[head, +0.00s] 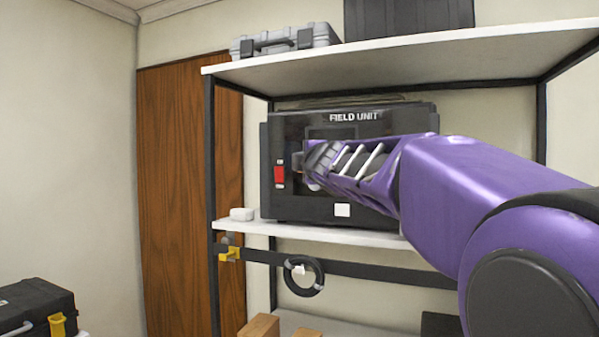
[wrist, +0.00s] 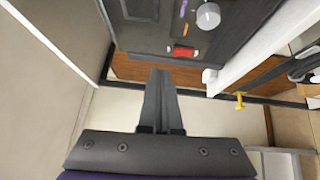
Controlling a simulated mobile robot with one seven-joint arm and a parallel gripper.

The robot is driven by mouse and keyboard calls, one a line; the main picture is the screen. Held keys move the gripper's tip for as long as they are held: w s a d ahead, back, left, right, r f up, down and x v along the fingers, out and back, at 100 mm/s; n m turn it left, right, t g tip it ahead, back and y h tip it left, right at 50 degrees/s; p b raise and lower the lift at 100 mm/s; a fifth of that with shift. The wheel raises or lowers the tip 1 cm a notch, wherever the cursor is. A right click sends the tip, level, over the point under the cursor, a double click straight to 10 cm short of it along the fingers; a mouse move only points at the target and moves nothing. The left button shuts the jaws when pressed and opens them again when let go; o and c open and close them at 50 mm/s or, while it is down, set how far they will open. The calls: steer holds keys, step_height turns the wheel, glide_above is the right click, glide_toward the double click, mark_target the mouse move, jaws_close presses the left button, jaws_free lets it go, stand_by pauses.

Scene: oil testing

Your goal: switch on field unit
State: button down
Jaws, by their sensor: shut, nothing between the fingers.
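The field unit (head: 370,117) is a black box with its name in white letters, standing on the middle shelf. A red switch (head: 279,174) sits at the left of its front; it also shows in the wrist view (wrist: 183,51). My purple arm reaches across the front from the right and hides much of the panel. My gripper (wrist: 160,73) has its fingers together and empty. In the wrist view the fingertips lie below and a little left of the red switch, apart from it in the picture. I cannot tell whether the switch is on.
A small white block (head: 241,214) is on the shelf left of the unit. The white upper shelf (head: 400,62) lies above and bears a grey case (head: 285,42). A black post (head: 211,200) stands left of the unit. A grey knob (wrist: 208,15) is near the switch.

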steer(key=w+a+f+n+y, duration=0.2)
steer(key=a+f+y, duration=0.1)
steer(key=a+f, duration=0.1)
steer(key=shift+w+f+n+g+b, duration=0.2)
steer(key=shift+f+n+g+b, duration=0.1)
steer(key=shift+f+g+b, duration=0.1)
steer(key=shift+w, duration=0.15)
